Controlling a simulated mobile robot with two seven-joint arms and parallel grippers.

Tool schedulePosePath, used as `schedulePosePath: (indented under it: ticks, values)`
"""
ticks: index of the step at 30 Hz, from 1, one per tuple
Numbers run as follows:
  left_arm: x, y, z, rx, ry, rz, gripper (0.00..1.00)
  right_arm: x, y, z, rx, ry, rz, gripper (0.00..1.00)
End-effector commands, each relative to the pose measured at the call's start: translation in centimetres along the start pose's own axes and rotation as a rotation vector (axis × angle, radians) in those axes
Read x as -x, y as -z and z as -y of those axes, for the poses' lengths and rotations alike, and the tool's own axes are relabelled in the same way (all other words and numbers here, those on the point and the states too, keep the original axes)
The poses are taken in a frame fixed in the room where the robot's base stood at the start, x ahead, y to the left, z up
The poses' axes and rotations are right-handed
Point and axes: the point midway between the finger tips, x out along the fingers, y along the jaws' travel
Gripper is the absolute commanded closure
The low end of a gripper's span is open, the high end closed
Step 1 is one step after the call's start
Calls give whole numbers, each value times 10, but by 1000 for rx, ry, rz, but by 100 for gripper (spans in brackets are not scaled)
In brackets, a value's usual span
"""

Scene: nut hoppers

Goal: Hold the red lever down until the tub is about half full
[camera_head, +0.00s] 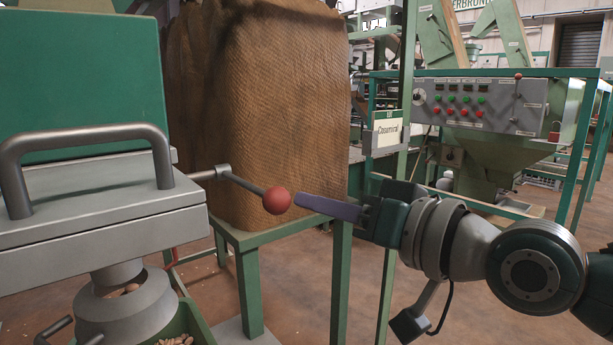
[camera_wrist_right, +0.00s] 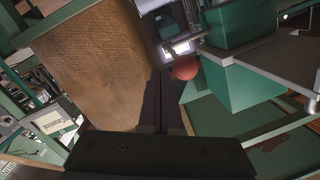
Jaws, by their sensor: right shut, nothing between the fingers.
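The red lever (camera_head: 276,200) is a dark rod with a red ball at its end, reaching right from the hopper. My right gripper (camera_head: 300,201) is shut and empty. In the head view its fingertips point at the ball from the right, very close to it; I cannot tell whether they touch. The ball also shows in the right wrist view (camera_wrist_right: 186,67), just beyond the fingertips. The tub (camera_head: 196,325) is the green container under the hopper's spout at the bottom edge, with some nuts in it. Most of it is hidden or out of frame. My left gripper is not seen.
The grey and green hopper (camera_head: 85,215) with a bar handle (camera_head: 85,140) fills the left side. A big brown sack (camera_head: 262,110) stands on a green frame behind the lever. A control panel (camera_head: 480,103) is at the back right. Floor shows between them.

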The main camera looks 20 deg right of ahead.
Motion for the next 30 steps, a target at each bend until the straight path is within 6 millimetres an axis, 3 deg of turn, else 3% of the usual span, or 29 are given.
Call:
schedulePosePath:
  ticks: [1,6,12,18,30]
  values:
    - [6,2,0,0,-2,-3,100,15,-1,-1,1,-4,6,100]
    - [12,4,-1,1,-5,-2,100,54,-3,-2,2,0,3,100]
    - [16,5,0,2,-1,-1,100,85,-4,-3,2,0,-3,100]
    - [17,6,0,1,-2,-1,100,98,-5,-4,2,2,-6,100]
    - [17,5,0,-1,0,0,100,99,-4,-4,2,3,-9,100]
